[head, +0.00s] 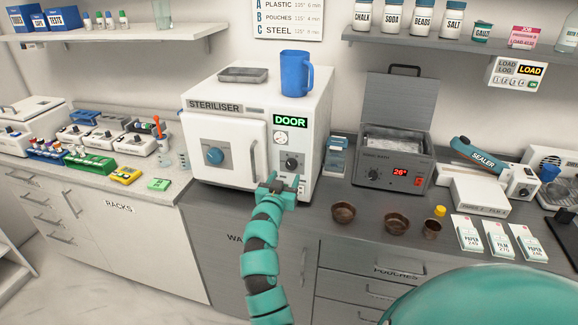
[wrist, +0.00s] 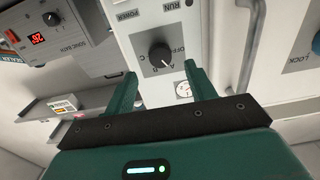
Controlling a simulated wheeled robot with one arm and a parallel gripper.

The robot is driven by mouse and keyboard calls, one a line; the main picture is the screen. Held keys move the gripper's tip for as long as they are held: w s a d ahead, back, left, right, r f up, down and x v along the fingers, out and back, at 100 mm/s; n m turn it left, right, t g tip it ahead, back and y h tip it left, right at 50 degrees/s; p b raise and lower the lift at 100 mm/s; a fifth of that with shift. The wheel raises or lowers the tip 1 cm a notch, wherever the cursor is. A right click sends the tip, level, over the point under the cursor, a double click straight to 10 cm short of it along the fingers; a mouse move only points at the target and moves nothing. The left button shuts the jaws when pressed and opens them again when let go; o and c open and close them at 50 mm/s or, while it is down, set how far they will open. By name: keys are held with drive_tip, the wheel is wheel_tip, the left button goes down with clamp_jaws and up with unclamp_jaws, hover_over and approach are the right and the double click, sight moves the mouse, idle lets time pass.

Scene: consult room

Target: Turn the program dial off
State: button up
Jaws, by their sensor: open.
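The program dial (head: 291,161) is a small dark knob on the right front panel of the white steriliser (head: 226,92). In the wrist view the dial (wrist: 160,56) is in front of my gripper, on a grey plate with an OFF mark and letters around it. A pale pointer line shows on the knob; I cannot tell surely which mark it meets. My gripper (head: 282,181) is just below and in front of the dial in the head view. Its two teal fingers (wrist: 162,74) are open and empty, spread either side of the dial and seemingly short of it.
The steriliser's door handle (head: 253,160) stands out left of the dial. A lit DOOR display (head: 290,121) and a round gauge (head: 281,138) are above it. A blue jug (head: 294,75) stands on top. The sonic bath (head: 392,165) is to the right; brown bowls (head: 343,213) sit on the counter.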

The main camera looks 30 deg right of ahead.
sight(290, 167)
drive_tip(key=shift+p+x, duration=0.65)
drive_tip(key=shift+x, duration=2.1)
drive_tip(key=shift+c, duration=0.2)
drive_tip(key=c, duration=0.9)
